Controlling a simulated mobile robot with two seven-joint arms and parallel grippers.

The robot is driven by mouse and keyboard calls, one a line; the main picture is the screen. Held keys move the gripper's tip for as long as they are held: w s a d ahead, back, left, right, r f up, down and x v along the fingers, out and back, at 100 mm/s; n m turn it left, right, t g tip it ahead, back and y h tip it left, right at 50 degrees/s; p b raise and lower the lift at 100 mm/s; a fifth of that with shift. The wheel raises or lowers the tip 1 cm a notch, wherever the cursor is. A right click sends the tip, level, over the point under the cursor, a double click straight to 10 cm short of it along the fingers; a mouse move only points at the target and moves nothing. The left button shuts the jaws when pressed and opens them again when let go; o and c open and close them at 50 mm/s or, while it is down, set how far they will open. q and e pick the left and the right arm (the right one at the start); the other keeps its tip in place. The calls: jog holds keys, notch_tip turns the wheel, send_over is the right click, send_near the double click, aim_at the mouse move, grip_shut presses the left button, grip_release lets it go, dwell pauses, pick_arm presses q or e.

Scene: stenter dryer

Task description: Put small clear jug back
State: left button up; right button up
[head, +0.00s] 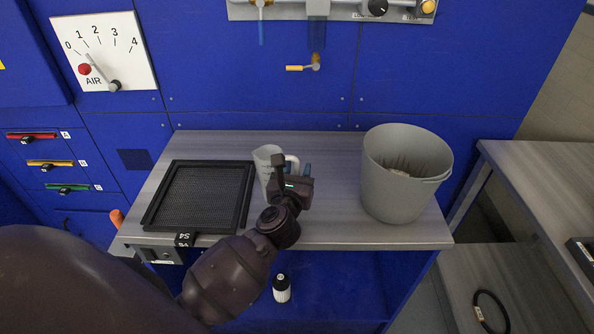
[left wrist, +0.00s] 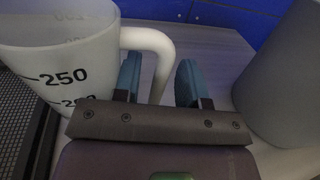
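The small clear jug (head: 264,156) stands on the grey bench top, just right of the black mesh tray. It is a pale, see-through jug with a handle on its right side. In the left wrist view the jug (left wrist: 62,62) fills the left side and shows black marks, one reading 250. My left gripper (head: 294,172) is at the handle side of the jug. Its two blue fingers (left wrist: 160,82) are apart, one on each side of the handle (left wrist: 158,48), with a gap visible to the right finger. My right gripper is not in view.
A black mesh tray (head: 247,198) lies left on the bench (head: 325,222). A grey bucket (head: 388,195) stands close to the right of my left gripper. A white bottle with a black cap (head: 281,290) is on the lower shelf. A valve (head: 314,63) hangs on the blue wall.

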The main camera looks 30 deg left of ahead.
pick_arm(q)
jog(key=shift+r, duration=0.15)
jog(key=v, duration=1.1)
jog(key=shift+s+d, duration=0.1)
jog(key=shift+s, duration=0.15)
jog(key=shift+s+d+r, duration=0.1)
jog(key=shift+s, duration=0.15)
jog(key=shift+r, duration=0.1)
